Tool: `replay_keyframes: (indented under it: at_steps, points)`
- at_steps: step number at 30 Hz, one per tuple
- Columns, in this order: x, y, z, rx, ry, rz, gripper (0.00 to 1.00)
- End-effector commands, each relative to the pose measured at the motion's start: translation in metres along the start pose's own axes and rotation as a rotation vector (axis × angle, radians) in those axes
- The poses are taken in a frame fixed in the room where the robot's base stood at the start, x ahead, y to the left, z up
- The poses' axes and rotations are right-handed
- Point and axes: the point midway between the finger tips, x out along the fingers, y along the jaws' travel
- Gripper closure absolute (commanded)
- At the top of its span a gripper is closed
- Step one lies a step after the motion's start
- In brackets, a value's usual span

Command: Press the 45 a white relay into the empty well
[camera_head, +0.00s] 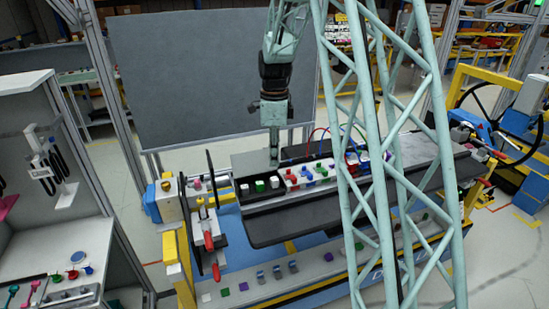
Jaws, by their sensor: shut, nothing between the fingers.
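My gripper (274,160) points straight down over the left part of the dashboard module (262,202), its fingers together. A small white block (275,182), seemingly the white relay, shows just below the fingertips in the module's top row. I cannot tell whether the fingertips touch it or how deep it sits. Another white block (206,297) lies on the front ledge. No print on the relays is readable, and I cannot make out the empty well for certain.
Red, green and blue parts (308,174) fill the row to the right. A pale lattice column, mine, hides the module's middle. Red-handled clamps (209,241) stand at the left end. Several coloured parts line the front ledge (330,283). A grey panel (210,75) stands behind.

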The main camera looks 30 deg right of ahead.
Motion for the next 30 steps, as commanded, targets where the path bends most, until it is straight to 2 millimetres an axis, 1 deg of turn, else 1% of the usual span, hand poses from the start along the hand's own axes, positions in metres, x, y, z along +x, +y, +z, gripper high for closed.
replay_keyframes:
  at_steps: [6, 12, 30]
  points:
    - [-0.0044, -0.0001, 0.0000, 0.147, 0.000, 0.000, 1.00]
    - [-0.0061, -0.0001, 0.0000, 0.226, 0.000, 0.000, 1.00]
    - [-0.0049, 0.0001, -0.0001, 0.248, 0.001, 0.001, 1.00]
